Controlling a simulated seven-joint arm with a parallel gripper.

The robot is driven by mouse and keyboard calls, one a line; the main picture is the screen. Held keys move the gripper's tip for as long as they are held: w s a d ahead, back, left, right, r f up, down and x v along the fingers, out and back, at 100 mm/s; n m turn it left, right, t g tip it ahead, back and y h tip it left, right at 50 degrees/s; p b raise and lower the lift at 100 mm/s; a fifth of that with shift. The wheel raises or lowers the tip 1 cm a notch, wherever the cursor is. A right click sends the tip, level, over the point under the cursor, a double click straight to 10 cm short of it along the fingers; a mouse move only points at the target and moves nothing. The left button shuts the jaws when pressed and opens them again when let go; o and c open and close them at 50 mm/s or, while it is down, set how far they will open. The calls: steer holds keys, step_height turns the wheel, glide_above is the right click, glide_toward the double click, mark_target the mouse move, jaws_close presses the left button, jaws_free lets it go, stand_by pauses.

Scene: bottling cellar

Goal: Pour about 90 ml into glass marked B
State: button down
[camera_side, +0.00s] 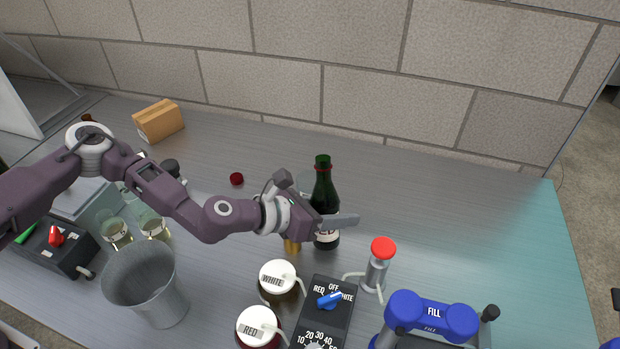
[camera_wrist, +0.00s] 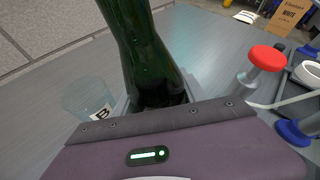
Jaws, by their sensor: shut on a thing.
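A dark green bottle (camera_side: 324,190) with a red band at its neck stands upright in the side view. My gripper (camera_side: 328,218) is shut around its body, and the bottle also fills the middle of the wrist view (camera_wrist: 150,60). I cannot tell whether its base touches the bench. The clear glass marked B (camera_wrist: 85,92) is left of the bottle in the wrist view, apart from it, and looks empty. In the side view a glass rim (camera_side: 306,180) shows just behind my gripper, mostly hidden; its mark is not visible there.
A red-topped cylinder (camera_side: 378,265), jars labelled WHITE (camera_side: 278,280) and RED (camera_side: 257,328), and a switch box (camera_side: 325,310) stand in front. A blue FILL device (camera_side: 430,315) is at front right, a grey bucket (camera_side: 150,285) at left. The bench's back right is clear.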

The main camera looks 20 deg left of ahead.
mark_target(329, 213)
steer(key=shift+s+d+n+g+h, duration=0.15)
steer(key=shift+n+g+h, duration=0.15)
steer(key=shift+n+g, duration=0.35)
steer(key=shift+f+n+g+h, duration=0.3)
steer(key=shift+n+g, duration=0.25)
steer(key=shift+n, duration=0.4)
steer(key=r+n, duration=0.1)
steer(key=s+d+r+n+g+h, duration=0.1)
steer(key=s+r+n, duration=0.1)
steer(key=shift+s+d+g+h, duration=0.25)
steer(key=shift+d+g+h, duration=0.05)
steer(key=shift+g+h, duration=0.1)
steer(key=shift+s+d+f+n+g+h, duration=0.2)
steer(key=shift+s+f+n+g+h, duration=0.1)
steer(key=shift+f+n+g+h, duration=0.3)
steer(key=shift+r, duration=0.15)
steer(key=shift+w+a+r+n, duration=0.1)
steer(key=shift+w+n, duration=0.05)
steer(key=shift+n, duration=0.45)
steer(key=shift+r+n+g+h, duration=0.2)
steer(key=shift+n+g+h, duration=0.1)
steer(key=shift+n+h, duration=0.2)
steer(key=shift+s+d, duration=0.3)
steer(key=shift+s, duration=0.1)
steer(key=shift+r+n+h, duration=0.3)
steer(key=shift+r+n, duration=0.2)
steer(key=shift+r, duration=0.1)
stand_by(1.9)
